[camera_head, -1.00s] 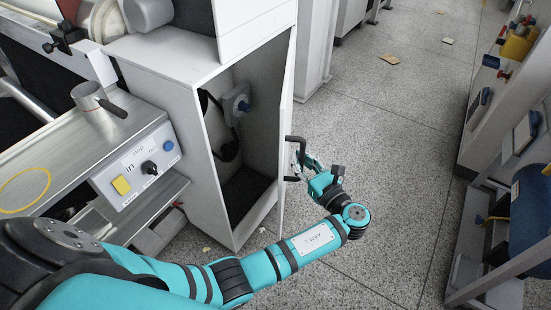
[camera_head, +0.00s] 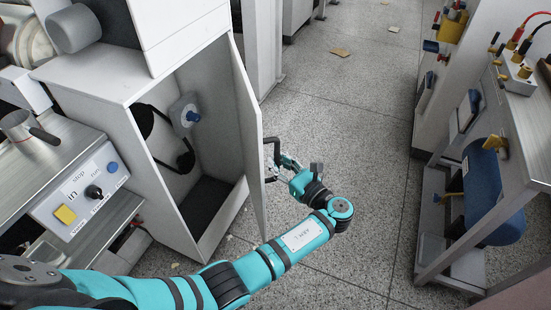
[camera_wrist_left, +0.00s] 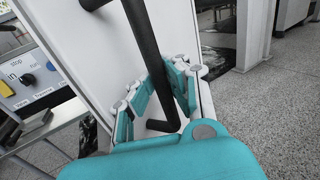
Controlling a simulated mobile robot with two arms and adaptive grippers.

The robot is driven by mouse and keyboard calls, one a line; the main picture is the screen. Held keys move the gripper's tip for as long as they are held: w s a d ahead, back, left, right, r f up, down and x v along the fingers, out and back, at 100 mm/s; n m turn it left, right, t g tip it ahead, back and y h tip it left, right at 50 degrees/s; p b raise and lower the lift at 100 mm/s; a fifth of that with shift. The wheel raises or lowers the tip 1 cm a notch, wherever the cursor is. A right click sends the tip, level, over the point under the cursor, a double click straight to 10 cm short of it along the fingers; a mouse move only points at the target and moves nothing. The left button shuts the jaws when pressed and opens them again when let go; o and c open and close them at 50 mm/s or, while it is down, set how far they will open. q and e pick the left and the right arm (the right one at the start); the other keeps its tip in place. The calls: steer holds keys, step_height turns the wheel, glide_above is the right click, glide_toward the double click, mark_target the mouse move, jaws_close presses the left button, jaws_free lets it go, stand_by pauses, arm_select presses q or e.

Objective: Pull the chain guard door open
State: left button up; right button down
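The chain guard door (camera_head: 247,130) is a narrow white panel hinged on the white cabinet and stands open, swung outward. A black bar handle (camera_head: 275,150) is on its outer face; it also crosses the left wrist view (camera_wrist_left: 148,50). My left gripper (camera_head: 285,162) is at this handle. In the left wrist view its teal fingers (camera_wrist_left: 160,90) lie on both sides of the bar and appear closed on it. Inside the cabinet (camera_head: 140,175) a black chain loop (camera_head: 150,140) and a grey unit with a blue knob (camera_head: 190,115) show. My right gripper is not in view.
A control panel (camera_head: 85,190) with a yellow button sits left of the cabinet. A workbench (camera_head: 520,150) with a blue cylinder (camera_head: 490,190) stands on the right. Speckled floor (camera_head: 345,120) between them is mostly clear, with small scraps further back.

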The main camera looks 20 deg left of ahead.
arm_select(q)
steer(key=o, duration=0.4)
steer(key=shift+d+r, duration=0.1)
steer(key=shift+r, duration=0.1)
steer(key=shift+o, duration=0.6)
steer(key=shift+a, duration=0.2)
